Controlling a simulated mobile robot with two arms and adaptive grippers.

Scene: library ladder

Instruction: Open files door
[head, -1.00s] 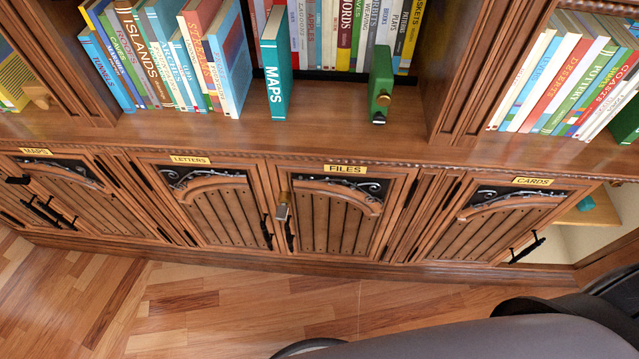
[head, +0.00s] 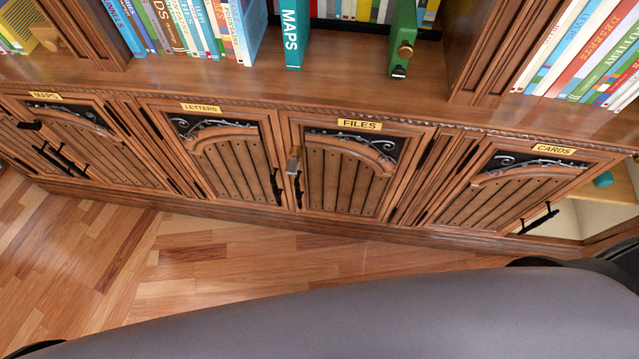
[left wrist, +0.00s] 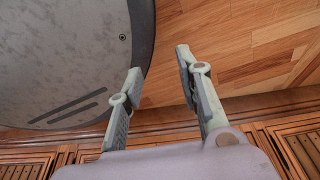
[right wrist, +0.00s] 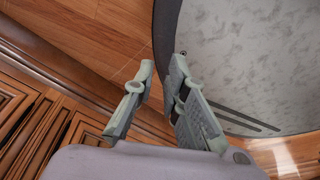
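The files door (head: 343,179) is a shut wooden door with plank panelling and dark scrollwork along its top. The yellow FILES label (head: 359,125) sits above it. A black handle (head: 298,189) is on its left edge, and a brass-coloured latch (head: 294,158) sits above that handle. Neither gripper shows in the head view. In the left wrist view my left gripper (left wrist: 160,64) is open and empty above the floor. In the right wrist view my right gripper (right wrist: 163,76) is open and empty, with cabinet fronts to its left.
The letters door (head: 226,160) is shut on the left. The cards door (head: 525,190) is on the right, beside an opening with a shelf. The ledge above holds books, including the MAPS book (head: 291,35) and a green block with a brass knob (head: 402,40). Wood floor (head: 200,255) lies clear below.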

